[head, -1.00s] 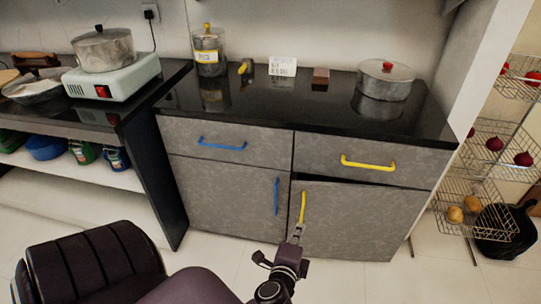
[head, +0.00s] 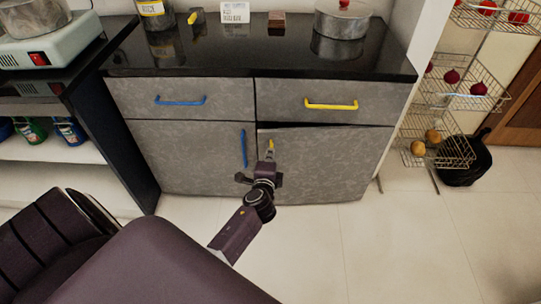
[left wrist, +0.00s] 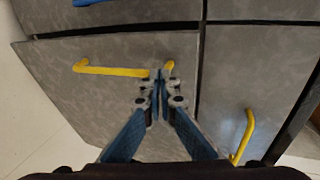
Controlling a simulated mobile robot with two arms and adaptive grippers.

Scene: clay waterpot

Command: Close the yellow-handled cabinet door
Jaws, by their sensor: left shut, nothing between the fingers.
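The grey yellow-handled cabinet door (head: 325,165) is at the lower right of the cabinet. A thin dark gap runs along its top edge, so it stands slightly ajar. Its yellow handle (head: 270,145) is near its left edge, mostly hidden behind my left gripper (head: 269,158). In the left wrist view the handle (left wrist: 110,70) runs across behind my shut left fingertips (left wrist: 160,80). The fingers hold nothing. I cannot tell whether they touch the handle or door. My right gripper is not in view.
Above the door is a drawer with a yellow handle (head: 331,104). The left door has a blue handle (head: 244,148), close beside my gripper. A lidded pot (head: 342,20) stands on the black counter. A wire rack (head: 450,100) stands at right. Floor in front is clear.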

